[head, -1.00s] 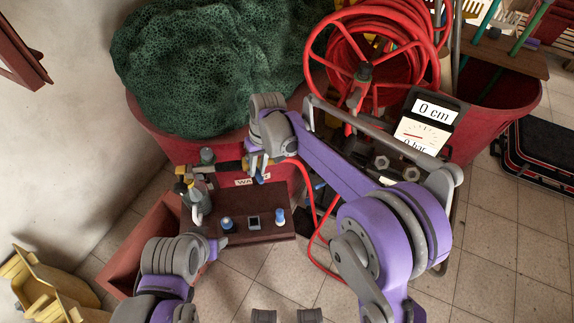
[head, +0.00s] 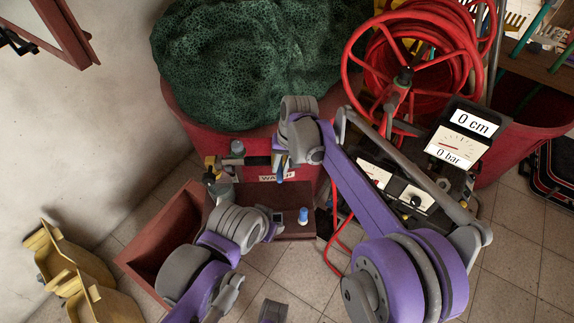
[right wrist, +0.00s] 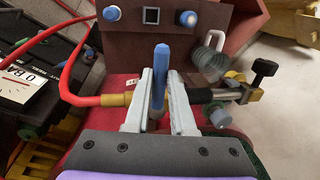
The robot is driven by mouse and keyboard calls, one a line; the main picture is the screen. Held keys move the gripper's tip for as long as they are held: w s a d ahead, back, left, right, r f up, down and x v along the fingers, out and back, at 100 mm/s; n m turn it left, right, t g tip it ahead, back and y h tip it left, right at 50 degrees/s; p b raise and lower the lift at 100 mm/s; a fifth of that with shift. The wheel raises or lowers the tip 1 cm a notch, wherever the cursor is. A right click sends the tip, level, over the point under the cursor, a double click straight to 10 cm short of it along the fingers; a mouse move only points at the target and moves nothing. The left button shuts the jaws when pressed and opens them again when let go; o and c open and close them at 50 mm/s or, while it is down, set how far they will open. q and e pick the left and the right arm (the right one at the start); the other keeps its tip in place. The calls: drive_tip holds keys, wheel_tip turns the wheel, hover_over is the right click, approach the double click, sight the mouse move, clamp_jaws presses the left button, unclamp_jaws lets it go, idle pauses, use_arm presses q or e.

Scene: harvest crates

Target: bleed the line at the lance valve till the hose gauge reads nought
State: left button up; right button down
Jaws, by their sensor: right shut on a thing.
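The lance valve's blue lever (right wrist: 160,70) stands upright between the fingers of my right gripper (right wrist: 163,85), which is shut on it. The valve body behind is mostly hidden by the fingers. A red hose with a brass end (right wrist: 115,99) meets it from the left, and a black and brass fitting (right wrist: 250,85) is on the right. In the head view my right gripper (head: 280,170) is at the tub's front. The hose gauge (head: 459,148) reads 0 bar, below a 0 cm display (head: 476,122). My left gripper's fingers are hidden behind its wrist, over the brown panel.
A brown panel (head: 290,229) with blue knobs stands below the red tub (head: 190,115), which holds a green netted heap (head: 255,60). A red hose reel (head: 415,60) is at the upper right. Yellow crates (head: 70,260) lie at the lower left. The tiled floor at lower right is clear.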

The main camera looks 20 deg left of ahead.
drive_tip(key=c, duration=0.8)
unclamp_jaws()
drive_tip(key=shift+o, duration=0.2)
wheel_tip(320, 180, up, 11)
drive_tip(key=d, duration=0.2)
drive_tip(key=shift+w+f, duration=0.15)
drive_tip(key=shift+w, duration=0.3)
